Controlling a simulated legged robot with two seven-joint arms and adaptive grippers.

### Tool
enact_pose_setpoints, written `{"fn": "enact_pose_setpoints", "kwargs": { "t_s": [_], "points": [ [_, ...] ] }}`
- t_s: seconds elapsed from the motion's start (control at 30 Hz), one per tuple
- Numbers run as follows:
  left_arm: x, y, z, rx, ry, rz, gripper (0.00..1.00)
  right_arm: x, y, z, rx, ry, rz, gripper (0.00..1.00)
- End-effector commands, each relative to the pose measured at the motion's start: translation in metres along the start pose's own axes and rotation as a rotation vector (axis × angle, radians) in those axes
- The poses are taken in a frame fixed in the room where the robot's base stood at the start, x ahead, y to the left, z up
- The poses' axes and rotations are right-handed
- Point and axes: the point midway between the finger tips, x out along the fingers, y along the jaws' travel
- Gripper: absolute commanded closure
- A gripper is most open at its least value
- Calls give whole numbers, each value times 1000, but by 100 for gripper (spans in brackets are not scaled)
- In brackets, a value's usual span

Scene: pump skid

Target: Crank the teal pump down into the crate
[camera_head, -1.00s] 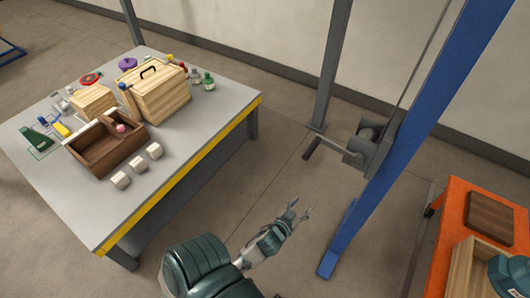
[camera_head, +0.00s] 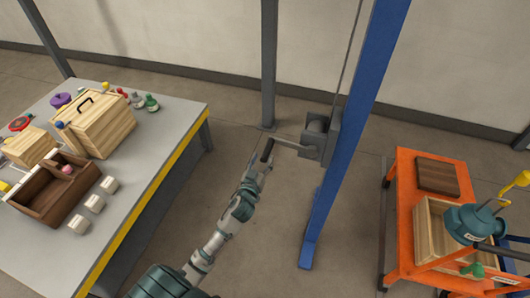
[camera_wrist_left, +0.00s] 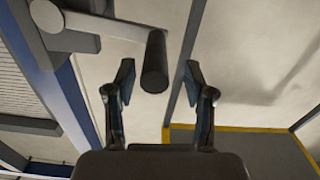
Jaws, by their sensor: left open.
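The teal pump (camera_head: 470,222) hangs at the right over the open wooden crate (camera_head: 428,232) on the orange cart. Whether its base is inside the crate I cannot tell. The winch (camera_head: 322,138) sits on the blue post. Its crank arm reaches left to a dark handle (camera_head: 267,149). My left gripper (camera_head: 260,165) is at the handle in the head view. In the left wrist view the handle (camera_wrist_left: 154,62) stands between the two open fingers (camera_wrist_left: 158,82), slightly beyond their tips, with gaps on both sides. My right gripper is not in view.
The blue post (camera_head: 345,130) stands just right of the winch. The orange cart (camera_head: 402,205) also holds a brown board (camera_head: 437,177). A grey table (camera_head: 150,165) with a brown tote, wooden boxes and bottles stands at the left. The floor between is clear.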

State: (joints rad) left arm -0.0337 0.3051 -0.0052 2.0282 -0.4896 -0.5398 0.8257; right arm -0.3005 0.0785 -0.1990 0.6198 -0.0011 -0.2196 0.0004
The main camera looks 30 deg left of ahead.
Motion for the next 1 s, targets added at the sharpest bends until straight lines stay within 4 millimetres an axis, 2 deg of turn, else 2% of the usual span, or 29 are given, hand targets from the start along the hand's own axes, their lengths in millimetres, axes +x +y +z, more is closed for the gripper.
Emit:
{"fn": "enact_pose_setpoints", "kwargs": {
  "t_s": [0.1, 0.2, 0.57, 0.6, 0.63, 0.8, 1.0],
  "points": [
    [20, 1, -1, 3, 2, 1, 46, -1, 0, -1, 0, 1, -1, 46],
    [29, 2, -1, 3, 2, 1, 46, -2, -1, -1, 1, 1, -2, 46],
    [37, 1, 0, 1, 1, 1, 46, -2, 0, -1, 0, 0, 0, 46],
    [37, 1, 0, 1, 1, 1, 49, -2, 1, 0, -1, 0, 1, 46],
    [37, 1, 0, 1, 0, 1, 56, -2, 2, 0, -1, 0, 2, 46],
    [37, 1, 0, 1, 0, 1, 99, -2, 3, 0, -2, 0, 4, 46],
    [37, 0, 0, 1, -1, -1, 100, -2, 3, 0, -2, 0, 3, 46]
  ]
}}
